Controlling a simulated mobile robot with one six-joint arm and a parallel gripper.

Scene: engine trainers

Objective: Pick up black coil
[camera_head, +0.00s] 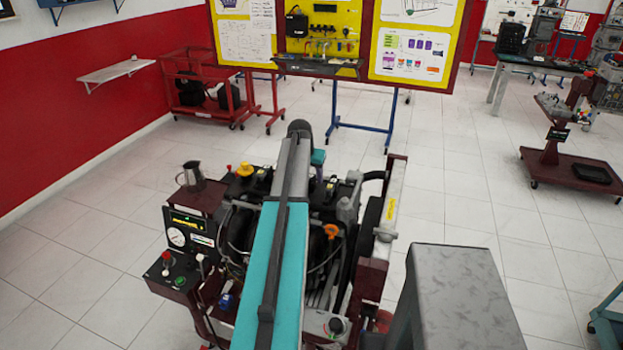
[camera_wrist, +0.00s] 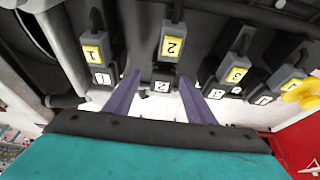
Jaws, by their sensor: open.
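Several black coils sit in a row on the engine, some with white number labels and some grey-black plugs with yellow number labels. In the wrist view, a black coil with a white "2" label (camera_wrist: 162,76) lies between the two purple fingers of my gripper (camera_wrist: 159,79). The fingers stand apart on either side of it; whether they touch it I cannot tell. A grey-black plug with a yellow "2" label (camera_wrist: 173,30) is just above it in the picture. In the head view, my arm hides the gripper and this coil.
Neighbouring coils labelled "1" (camera_wrist: 103,76) and a yellow-labelled "3" plug (camera_wrist: 238,66) flank the fingers closely. A yellow cap (camera_wrist: 302,92) is at the right. In the head view, the engine stand has a gauge panel (camera_head: 189,236) and metal jug (camera_head: 192,176).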

